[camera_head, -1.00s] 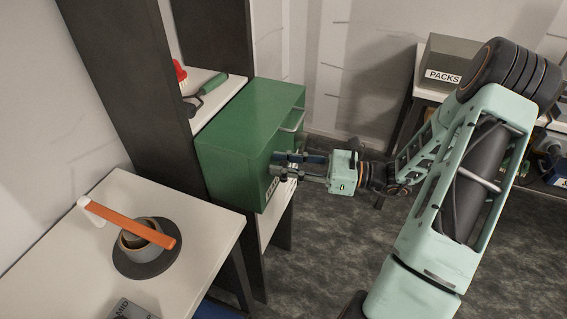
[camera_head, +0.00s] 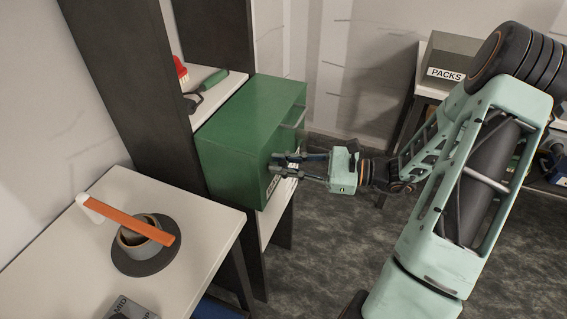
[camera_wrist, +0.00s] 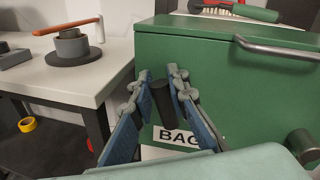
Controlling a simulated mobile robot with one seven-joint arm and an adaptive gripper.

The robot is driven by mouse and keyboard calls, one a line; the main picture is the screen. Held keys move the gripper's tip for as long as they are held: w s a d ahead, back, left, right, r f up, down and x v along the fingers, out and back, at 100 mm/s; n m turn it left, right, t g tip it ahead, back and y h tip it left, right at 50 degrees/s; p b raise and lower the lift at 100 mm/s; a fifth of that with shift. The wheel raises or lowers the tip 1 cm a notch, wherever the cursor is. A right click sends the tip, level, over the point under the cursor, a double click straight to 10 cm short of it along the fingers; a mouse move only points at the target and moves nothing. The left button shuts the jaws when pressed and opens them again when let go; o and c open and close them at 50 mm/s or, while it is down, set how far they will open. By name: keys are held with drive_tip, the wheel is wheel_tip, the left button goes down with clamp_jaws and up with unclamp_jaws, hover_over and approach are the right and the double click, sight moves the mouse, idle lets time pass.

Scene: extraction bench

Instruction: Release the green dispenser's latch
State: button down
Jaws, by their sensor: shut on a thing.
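The green dispenser (camera_head: 235,125) is a box on a shelf unit, with a metal bar handle (camera_wrist: 280,48) high on its front. A white label (camera_wrist: 172,137) reading "BAG" is partly hidden by my fingers. My gripper (camera_head: 275,164) is at the dispenser's front face, its two fingers shut around a dark, short cylindrical piece (camera_wrist: 163,104). This piece looks like the latch and leans slightly in the wrist view. A round metal knob (camera_wrist: 303,143) sits at lower right on the front. The dispenser looks closed.
A PACKS box (camera_head: 447,65) stands at the back right.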

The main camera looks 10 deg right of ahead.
drive_tip(key=n, duration=0.1)
drive_tip(key=n+b, duration=0.1)
drive_tip(key=s+f+n+b, duration=0.1)
drive_tip(key=shift+a+h, duration=0.25)
drive_tip(key=shift+h, duration=0.15)
drive_tip(key=n+b, duration=0.2)
drive_tip(key=f+n+t+b, duration=0.1)
drive_tip(key=shift+s+a+h+b, duration=0.25)
drive_tip(key=shift+h+b, duration=0.1)
drive_tip(key=shift+h, duration=0.05)
drive_tip(key=n+b, duration=0.2)
drive_tip(key=f+n+b, duration=0.1)
drive_tip(key=n+b, duration=0.1)
drive_tip(key=b, duration=0.1)
drive_tip(key=shift+s+a+f+h+b, duration=0.2)
drive_tip(key=shift+h+b, duration=0.1)
drive_tip(key=shift+h, duration=0.1)
drive_tip(key=n+t+b, duration=0.1)
drive_tip(key=n+b, duration=0.1)
drive_tip(key=b, duration=0.1)
drive_tip(key=shift+f, duration=0.15)
drive_tip(key=shift+b, duration=0.4)
drive_tip(key=c, duration=1.8)
unclamp_jaws()
drive_tip(key=shift+c, duration=0.2)
drive_tip(key=shift+s+d, duration=0.1)
